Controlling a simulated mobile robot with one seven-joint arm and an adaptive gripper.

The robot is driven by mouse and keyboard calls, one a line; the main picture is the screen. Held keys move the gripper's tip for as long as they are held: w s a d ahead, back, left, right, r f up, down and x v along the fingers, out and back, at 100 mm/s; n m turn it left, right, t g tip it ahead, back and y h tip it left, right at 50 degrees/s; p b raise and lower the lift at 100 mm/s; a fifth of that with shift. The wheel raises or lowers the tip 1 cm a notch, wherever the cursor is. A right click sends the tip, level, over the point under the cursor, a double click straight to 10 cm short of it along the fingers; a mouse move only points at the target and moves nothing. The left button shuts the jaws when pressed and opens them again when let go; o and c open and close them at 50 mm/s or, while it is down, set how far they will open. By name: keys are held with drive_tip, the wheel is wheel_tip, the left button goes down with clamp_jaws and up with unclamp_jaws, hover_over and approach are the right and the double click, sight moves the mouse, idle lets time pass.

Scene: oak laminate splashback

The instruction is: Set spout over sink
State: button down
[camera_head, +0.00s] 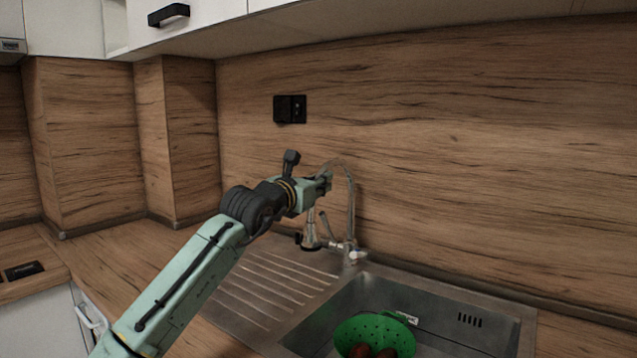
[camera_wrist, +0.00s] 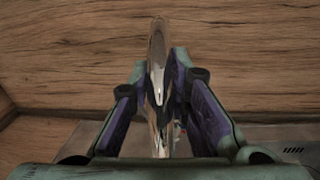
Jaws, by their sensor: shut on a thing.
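The chrome faucet (camera_head: 350,215) rises from the back rim of the sink (camera_head: 440,300) and arches up. Its spout (camera_head: 310,232) hangs down on the left, over the ribbed drainboard and not over the basin. My gripper (camera_head: 325,182) is at the upper part of the spout. In the wrist view the two fingers of my gripper (camera_wrist: 165,95) are closed in on the shiny spout (camera_wrist: 157,60), which stands between them. The exact contact is partly hidden by the fingers.
A green colander (camera_head: 375,333) with reddish round items sits in the basin. The wooden splashback (camera_head: 450,150) stands close behind the faucet. White cabinets (camera_head: 190,20) hang above, and a black socket (camera_head: 290,109) is on the wall.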

drive_tip(key=shift+s+d+f, duration=0.1)
drive_tip(key=shift+d, duration=0.1)
idle(0.4)
drive_tip(key=s+d+n+t+y+b, duration=0.1)
drive_tip(key=s+d+n+y+b, duration=0.1)
drive_tip(key=d+n+y, duration=0.6)
drive_tip(key=shift+s+d+t+y+b, duration=0.15)
drive_tip(key=shift+d+t+y+b, duration=0.25)
drive_tip(key=shift+d+y, duration=1.65)
drive_tip(key=shift+a+y, duration=0.2)
drive_tip(key=shift+y, duration=0.05)
drive_tip(key=c, duration=1.7)
unclamp_jaws()
drive_tip(key=shift+o, duration=1.1)
drive_tip(key=shift+a, duration=0.1)
